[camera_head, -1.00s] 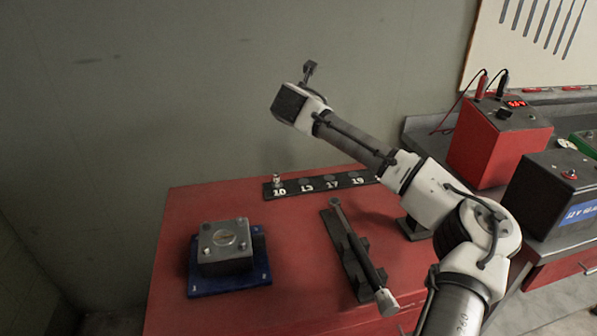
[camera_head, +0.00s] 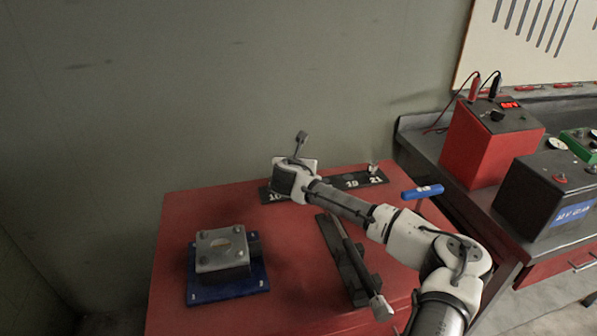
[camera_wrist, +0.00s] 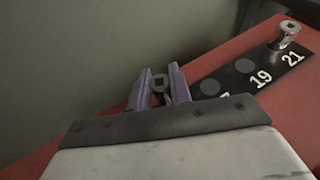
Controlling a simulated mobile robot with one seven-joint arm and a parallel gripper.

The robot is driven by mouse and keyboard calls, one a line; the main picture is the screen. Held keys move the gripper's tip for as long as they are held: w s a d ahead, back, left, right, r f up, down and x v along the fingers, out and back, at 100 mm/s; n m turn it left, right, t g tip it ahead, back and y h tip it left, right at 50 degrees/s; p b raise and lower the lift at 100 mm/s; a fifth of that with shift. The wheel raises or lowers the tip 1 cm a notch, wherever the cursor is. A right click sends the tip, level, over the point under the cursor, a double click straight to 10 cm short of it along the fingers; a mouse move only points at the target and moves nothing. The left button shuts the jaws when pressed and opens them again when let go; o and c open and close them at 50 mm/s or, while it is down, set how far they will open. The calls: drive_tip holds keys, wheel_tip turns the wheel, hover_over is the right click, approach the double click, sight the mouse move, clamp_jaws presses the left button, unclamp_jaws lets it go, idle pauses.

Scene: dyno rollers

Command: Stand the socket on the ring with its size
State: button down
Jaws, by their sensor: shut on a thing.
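A socket (camera_wrist: 159,84) with a square hole in its top sits between the purple fingers of my gripper (camera_wrist: 161,90), which is shut on it. The dark strip (camera_head: 352,184) carries grey rings with white size numbers. A shiny socket (camera_head: 373,167) stands at the 21, and it also shows in the wrist view (camera_wrist: 287,38). The rings by the 19 (camera_wrist: 244,66) and the one to its left (camera_wrist: 210,88) are bare. In the head view, my wrist hides my fingers and the left-middle of the strip. The held socket's size is not readable.
A grey metal block on a blue plate (camera_head: 227,293) stands at the left of the red table (camera_head: 180,225). A long wrench (camera_head: 349,256) lies on a dark holder under my arm. A blue-handled tool (camera_head: 423,191) lies at right. The wall rises behind the strip.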

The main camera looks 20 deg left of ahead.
drive_tip(key=shift+f+p, duration=0.45)
drive_tip(key=shift+f, duration=1.75)
drive_tip(key=c, duration=1.3)
unclamp_jaws()
drive_tip(key=shift+f, duration=0.1)
drive_tip(key=b+v, duration=0.3)
drive_tip(key=v, duration=0.9)
drive_tip(key=shift+r, duration=0.25)
